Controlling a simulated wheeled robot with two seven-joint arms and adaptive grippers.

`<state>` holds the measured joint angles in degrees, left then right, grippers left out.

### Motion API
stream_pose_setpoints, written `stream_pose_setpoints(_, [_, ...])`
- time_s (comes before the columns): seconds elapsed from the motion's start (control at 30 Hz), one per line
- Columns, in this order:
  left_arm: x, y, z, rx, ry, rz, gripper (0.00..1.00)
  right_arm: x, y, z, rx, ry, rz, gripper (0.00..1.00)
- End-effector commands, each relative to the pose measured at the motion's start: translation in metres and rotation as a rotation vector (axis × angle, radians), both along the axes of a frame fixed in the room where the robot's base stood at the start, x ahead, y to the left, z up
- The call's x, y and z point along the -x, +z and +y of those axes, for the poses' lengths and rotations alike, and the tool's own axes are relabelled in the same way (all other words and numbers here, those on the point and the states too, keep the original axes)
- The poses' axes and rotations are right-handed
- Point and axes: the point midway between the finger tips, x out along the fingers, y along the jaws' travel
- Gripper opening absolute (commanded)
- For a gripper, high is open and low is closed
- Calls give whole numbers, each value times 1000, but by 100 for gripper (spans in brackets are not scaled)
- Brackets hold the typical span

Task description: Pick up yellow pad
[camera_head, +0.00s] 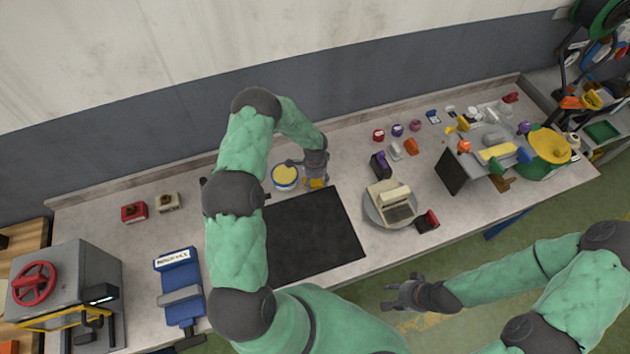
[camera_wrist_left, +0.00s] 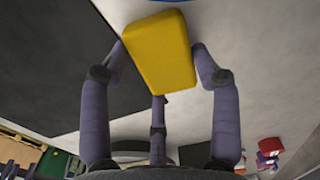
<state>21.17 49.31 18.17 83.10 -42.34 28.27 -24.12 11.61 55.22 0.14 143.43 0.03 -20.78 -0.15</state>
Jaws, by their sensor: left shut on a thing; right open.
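The yellow pad (camera_wrist_left: 158,50) is a rounded yellow block between the fingers of my left gripper in the left wrist view. My left gripper (camera_wrist_left: 160,75) is shut on it, with a finger on each side and a third finger below. In the head view, my left gripper (camera_head: 314,178) points down near the back edge of the black mat, and a small part of the pad (camera_head: 316,184) shows under it. I cannot tell whether the pad touches the table. My right gripper (camera_head: 400,292) is open and empty in front of the table's edge.
A round tin with a yellow top (camera_head: 285,176) stands just left of my left gripper. The black mat (camera_head: 310,235) lies bare in front. A beige device on a round turntable (camera_head: 376,212) stands to the right. A blue stand (camera_head: 180,285) is at the left.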

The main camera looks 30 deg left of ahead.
Motion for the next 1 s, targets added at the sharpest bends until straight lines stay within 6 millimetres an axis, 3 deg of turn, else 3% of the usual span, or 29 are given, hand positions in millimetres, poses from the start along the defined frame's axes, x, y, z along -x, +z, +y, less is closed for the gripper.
stream_pose_setpoints(0.17, [3,8,-2,2,-3,8,35,0,-3,0,0,0,0,46])
stream_pose_setpoints(0.33, [2,32,-2,0,-3,3,35,0,-9,0,0,0,0,46])
stream_pose_setpoints(0.63, [24,90,-47,1,-5,1,35,0,-16,0,0,0,0,46])
stream_pose_setpoints(0.8, [42,106,-83,1,-7,2,35,0,-24,0,0,0,0,46])
stream_pose_setpoints(1.0, [57,120,-111,0,-5,4,35,0,-29,0,0,0,0,46])
